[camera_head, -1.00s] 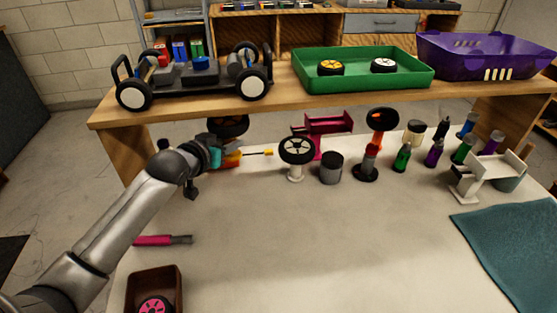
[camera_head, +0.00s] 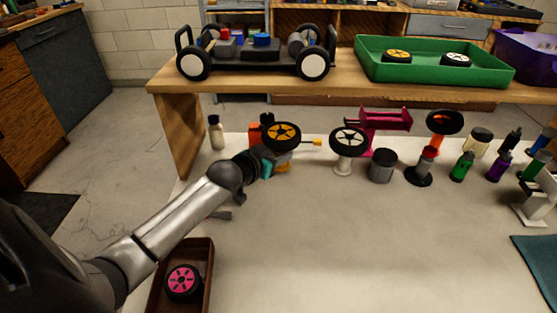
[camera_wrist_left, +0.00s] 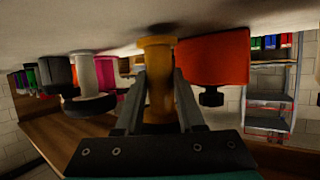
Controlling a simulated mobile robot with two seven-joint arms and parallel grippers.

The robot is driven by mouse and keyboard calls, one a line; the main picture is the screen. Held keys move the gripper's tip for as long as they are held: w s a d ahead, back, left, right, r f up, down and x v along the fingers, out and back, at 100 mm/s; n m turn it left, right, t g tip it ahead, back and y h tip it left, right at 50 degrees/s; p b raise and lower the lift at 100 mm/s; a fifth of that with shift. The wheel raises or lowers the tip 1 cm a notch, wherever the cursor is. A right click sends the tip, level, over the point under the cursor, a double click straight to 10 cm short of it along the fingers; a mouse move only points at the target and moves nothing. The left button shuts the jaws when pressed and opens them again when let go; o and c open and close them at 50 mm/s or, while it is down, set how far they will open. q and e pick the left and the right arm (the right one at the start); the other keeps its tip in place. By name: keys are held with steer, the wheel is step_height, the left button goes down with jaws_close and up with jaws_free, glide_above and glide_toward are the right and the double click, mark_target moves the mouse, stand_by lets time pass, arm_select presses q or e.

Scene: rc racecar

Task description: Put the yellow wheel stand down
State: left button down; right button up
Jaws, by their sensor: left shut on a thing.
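The yellow wheel stand (camera_wrist_left: 157,80) is upright, with a black wheel with yellow spokes (camera_head: 281,136) on top in the head view. My left gripper (camera_wrist_left: 158,118) is shut on the stand's post. In the head view, my left gripper (camera_head: 270,160) comes at it from the left and covers part of the post. In the wrist view, which is upside down, the stand's round base is at or very near the white tabletop (camera_head: 330,240); I cannot tell if it touches. My right gripper is not in view.
An orange object (camera_head: 256,134) is close behind the stand. To the right stand a white wheel stand (camera_head: 344,165), a dark grey pot (camera_head: 382,166) and a black-and-orange stand (camera_head: 420,172). A brown tray (camera_head: 205,258) holds a pink wheel. The table's middle is clear.

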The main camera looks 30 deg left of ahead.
arm_select(q)
steer(key=shift+f, duration=0.4)
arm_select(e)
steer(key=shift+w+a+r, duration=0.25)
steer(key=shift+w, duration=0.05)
arm_select(q)
steer(key=shift+f, duration=0.2)
steer(key=c, duration=0.5)
jaws_free()
